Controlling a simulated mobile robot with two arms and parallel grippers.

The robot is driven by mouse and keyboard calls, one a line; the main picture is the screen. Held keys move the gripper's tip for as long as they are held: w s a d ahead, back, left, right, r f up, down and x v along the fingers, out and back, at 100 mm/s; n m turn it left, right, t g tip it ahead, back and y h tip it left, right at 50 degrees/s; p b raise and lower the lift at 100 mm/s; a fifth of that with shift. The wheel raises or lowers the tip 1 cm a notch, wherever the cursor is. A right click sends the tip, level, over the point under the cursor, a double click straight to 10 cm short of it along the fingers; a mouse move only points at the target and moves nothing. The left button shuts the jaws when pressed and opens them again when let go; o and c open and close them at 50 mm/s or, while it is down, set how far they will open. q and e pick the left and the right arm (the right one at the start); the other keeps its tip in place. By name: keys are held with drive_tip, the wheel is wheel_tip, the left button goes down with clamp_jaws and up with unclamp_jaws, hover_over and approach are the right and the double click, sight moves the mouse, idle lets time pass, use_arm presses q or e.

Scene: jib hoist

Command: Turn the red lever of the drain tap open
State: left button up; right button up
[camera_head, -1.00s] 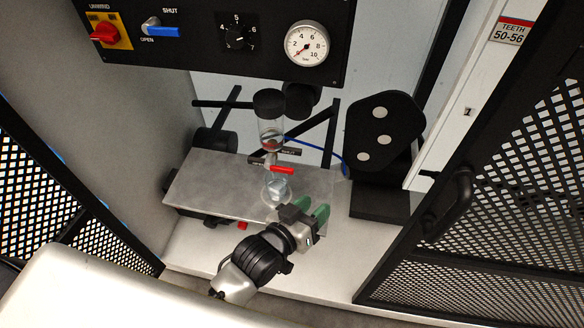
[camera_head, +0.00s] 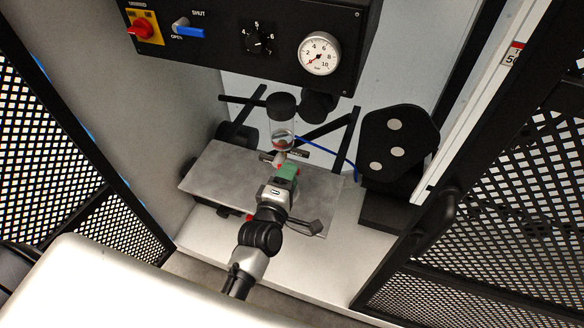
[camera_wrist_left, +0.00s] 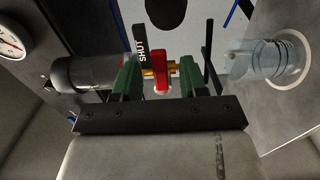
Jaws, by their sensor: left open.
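The drain tap's red lever (camera_wrist_left: 160,72) shows in the left wrist view on a brass fitting, between the two green fingers of my left gripper (camera_wrist_left: 158,80). The fingers stand apart, one on each side of it; I cannot tell whether either touches. A black plate marked SHUT (camera_wrist_left: 141,50) stands beside the lever. In the head view my left gripper (camera_head: 287,172) covers most of the lever, below the clear filter bowl (camera_head: 282,140). A clear glass jar (camera_wrist_left: 262,60) is on the right in the left wrist view. My right gripper is not in view.
A black panel (camera_head: 280,60) with a blue-handled valve (camera_head: 189,31), a red switch (camera_head: 142,27) and a pressure gauge (camera_head: 320,54) hangs above. A grey metal plate (camera_head: 215,175) lies under the tap. A black bracket (camera_head: 398,135) stands to the right. Mesh doors flank both sides.

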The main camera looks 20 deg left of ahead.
use_arm(q)
drive_tip(key=shift+w, duration=1.2)
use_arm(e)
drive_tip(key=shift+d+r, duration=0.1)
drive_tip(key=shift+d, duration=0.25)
use_arm(q)
clamp_jaws()
